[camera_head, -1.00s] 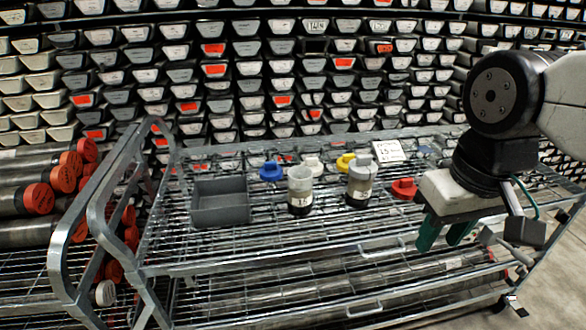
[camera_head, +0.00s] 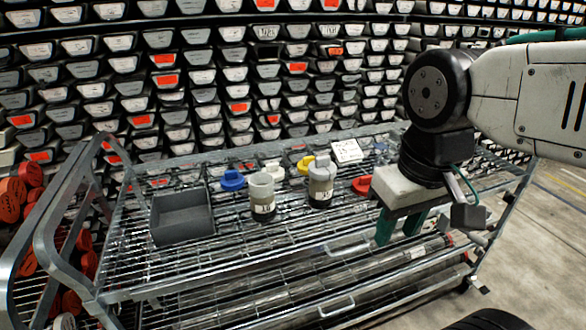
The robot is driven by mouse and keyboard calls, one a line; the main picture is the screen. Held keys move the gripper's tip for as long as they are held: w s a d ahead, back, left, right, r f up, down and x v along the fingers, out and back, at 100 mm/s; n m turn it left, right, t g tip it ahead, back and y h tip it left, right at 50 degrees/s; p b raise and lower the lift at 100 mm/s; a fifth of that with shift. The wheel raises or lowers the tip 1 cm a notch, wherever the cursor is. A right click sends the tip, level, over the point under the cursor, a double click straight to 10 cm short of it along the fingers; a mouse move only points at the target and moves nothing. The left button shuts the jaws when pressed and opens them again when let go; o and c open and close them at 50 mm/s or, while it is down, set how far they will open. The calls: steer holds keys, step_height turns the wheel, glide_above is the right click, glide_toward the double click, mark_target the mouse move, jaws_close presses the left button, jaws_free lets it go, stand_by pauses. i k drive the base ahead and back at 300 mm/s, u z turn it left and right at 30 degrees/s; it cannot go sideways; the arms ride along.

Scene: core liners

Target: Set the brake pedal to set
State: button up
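My gripper (camera_head: 400,228) hangs at the right of the picture with its two green fingers pointing down, apart and with nothing visible between them. It is over or in front of the right part of the wire-shelf trolley (camera_head: 270,262); the exact distance cannot be told. I cannot make out the brake pedal clearly. A dark caster (camera_head: 465,284) shows low at the trolley's right end, and any pedal on it is too small to tell set from released. My gripper is well above this caster in the picture.
A grey bin (camera_head: 182,217), two lidded or open jars (camera_head: 262,196) (camera_head: 321,181), coloured caps (camera_head: 232,180) and a white label card (camera_head: 347,150) are on the trolley top. Orange-capped tubes (camera_head: 12,200) lie at left. Open floor (camera_head: 545,235) lies at right.

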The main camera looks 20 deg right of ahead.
mark_target(482, 288)
steer(key=z, duration=2.5)
steer(key=k, duration=0.65)
steer(key=z, duration=0.8)
steer(key=i, duration=1.75)
steer(key=u, duration=1.3)
steer(key=i, duration=0.8)
steer(key=u, duration=0.75)
